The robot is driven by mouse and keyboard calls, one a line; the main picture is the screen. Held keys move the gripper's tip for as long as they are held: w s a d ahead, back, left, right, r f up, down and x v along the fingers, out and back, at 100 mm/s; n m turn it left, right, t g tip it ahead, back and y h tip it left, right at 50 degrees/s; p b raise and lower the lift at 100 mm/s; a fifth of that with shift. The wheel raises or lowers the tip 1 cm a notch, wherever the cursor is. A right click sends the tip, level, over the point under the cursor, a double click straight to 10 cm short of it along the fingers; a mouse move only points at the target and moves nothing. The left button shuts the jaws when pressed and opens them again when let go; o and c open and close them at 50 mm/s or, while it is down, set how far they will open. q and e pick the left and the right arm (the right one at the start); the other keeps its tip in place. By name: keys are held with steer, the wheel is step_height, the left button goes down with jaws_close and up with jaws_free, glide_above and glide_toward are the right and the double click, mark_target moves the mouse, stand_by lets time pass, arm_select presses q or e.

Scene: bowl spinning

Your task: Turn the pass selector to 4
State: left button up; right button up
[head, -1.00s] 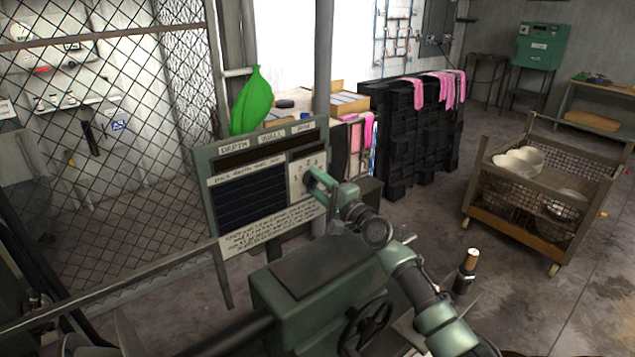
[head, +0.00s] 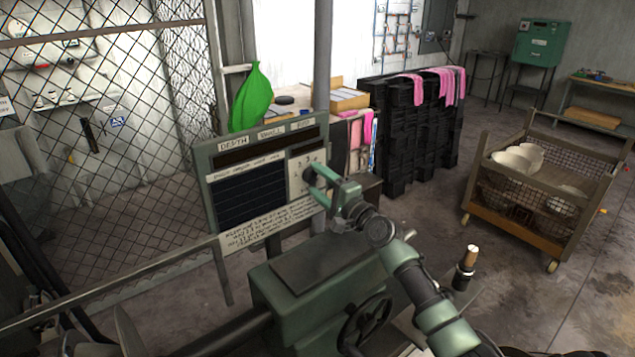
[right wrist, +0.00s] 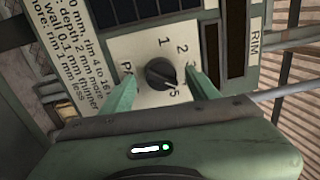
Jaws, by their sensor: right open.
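The pass selector is a dark round knob (right wrist: 160,74) on a pale dial plate (right wrist: 146,48) with printed numbers. In the right wrist view 1, 2, 3 and 5 can be read around it, and a P shows at left. The 4 is not clearly seen, near my finger. The knob's ridge slants toward the lower right, near the 5; its exact setting is hard to tell. My right gripper (right wrist: 163,89) is open, with one finger on each side of the knob and gaps between. In the head view it (head: 315,182) is at the panel's dial. My left gripper is not in view.
The dial sits on a green-framed panel (head: 204,180) with a dark display and printed text. A green machine with a handwheel (head: 368,322) stands below. A wire-mesh fence is at left, and a cart of bowls (head: 490,215) stands at right.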

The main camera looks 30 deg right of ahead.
steer(key=s+b, duration=0.1)
steer(key=s, duration=0.6)
steer(key=shift+s+d+f, duration=0.15)
steer(key=shift+d+f, duration=0.1)
steer(key=shift+f, duration=0.1)
